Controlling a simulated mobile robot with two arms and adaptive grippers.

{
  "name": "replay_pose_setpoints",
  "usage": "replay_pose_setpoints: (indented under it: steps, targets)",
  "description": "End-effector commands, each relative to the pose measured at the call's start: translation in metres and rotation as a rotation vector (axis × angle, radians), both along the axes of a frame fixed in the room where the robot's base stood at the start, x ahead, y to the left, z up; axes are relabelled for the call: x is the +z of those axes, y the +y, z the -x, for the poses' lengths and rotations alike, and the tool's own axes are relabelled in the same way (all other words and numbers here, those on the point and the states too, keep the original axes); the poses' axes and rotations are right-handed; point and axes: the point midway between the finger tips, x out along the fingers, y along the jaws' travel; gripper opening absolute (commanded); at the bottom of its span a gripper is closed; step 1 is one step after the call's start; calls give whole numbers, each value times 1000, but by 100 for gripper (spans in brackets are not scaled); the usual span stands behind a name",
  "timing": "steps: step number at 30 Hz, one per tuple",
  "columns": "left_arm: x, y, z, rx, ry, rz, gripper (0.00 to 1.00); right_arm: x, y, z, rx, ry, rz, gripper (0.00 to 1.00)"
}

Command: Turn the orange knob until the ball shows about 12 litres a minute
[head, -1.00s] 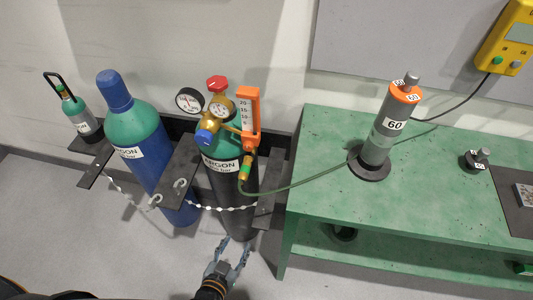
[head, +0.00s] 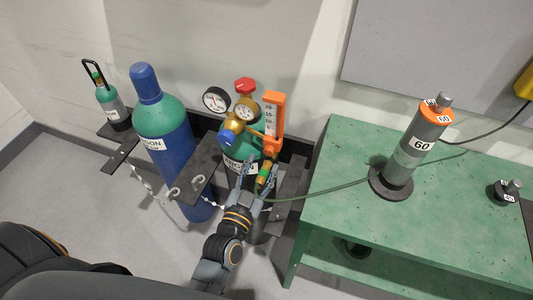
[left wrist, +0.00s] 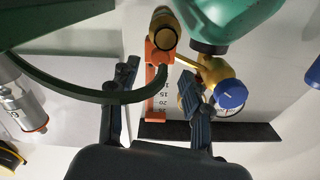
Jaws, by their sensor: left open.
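The orange flowmeter (head: 273,112) with its white scale stands on the brass regulator of the cylinder beside the green bench. The orange knob (head: 271,146) is at its lower end, and an orange part also shows in the left wrist view (left wrist: 160,56). The ball cannot be made out. My left gripper (head: 262,168) is open just below the knob, its fingers on either side of the brass hose fitting (head: 264,174) in the picture; contact cannot be told. In the left wrist view, the left gripper's (left wrist: 157,80) fingers are spread, with flowmeter and hose between them. My right gripper is not in view.
A blue regulator knob (head: 227,138) and gauges (head: 216,99) sit close left of the flowmeter. A green hose (head: 325,190) runs right to a grey column (head: 412,147) on the green bench (head: 345,150). A chained blue cylinder (head: 170,150) stands left.

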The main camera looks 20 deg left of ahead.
Motion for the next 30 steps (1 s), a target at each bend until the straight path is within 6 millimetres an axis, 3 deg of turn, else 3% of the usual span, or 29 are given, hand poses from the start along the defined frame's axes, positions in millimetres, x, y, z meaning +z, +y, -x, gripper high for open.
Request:
replay_pose_setpoints:
  steps: [3,7,19,26,30]
  targets:
    - [2,-1,-21,1,-2,1,48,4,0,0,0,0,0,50]
    - [0,-1,-35,1,0,1,48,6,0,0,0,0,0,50]
    - [-1,-1,-42,0,1,1,48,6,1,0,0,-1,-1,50]
    - [-1,-1,-42,0,1,1,3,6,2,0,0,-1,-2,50]
    - [0,-1,-42,0,1,1,0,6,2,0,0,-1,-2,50]
